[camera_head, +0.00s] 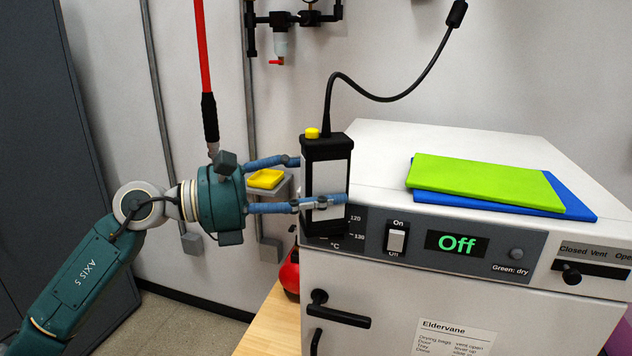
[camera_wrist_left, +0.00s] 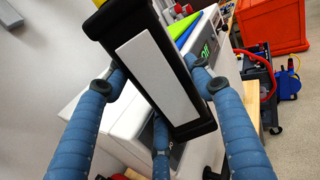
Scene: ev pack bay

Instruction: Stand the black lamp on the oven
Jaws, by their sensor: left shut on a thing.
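The black lamp (camera_head: 326,180) has a boxy body with pale side panels, a yellow button on top and a long bent gooseneck. My left gripper (camera_head: 325,196) is shut on the lamp's body and holds it upright in front of the oven's left front corner. The lamp covers part of the oven's front panel. In the left wrist view the lamp (camera_wrist_left: 160,75) sits between my blue fingers (camera_wrist_left: 160,110). The white oven (camera_head: 420,290) stands at the right, its display reading "Off". My right gripper is not in view.
A green sheet (camera_head: 480,180) and a blue sheet (camera_head: 575,208) lie stacked on the oven top's right part. The top's left and back part (camera_head: 385,150) is clear. A door handle (camera_head: 340,312) juts from the oven front. A wooden surface (camera_head: 262,325) lies below.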

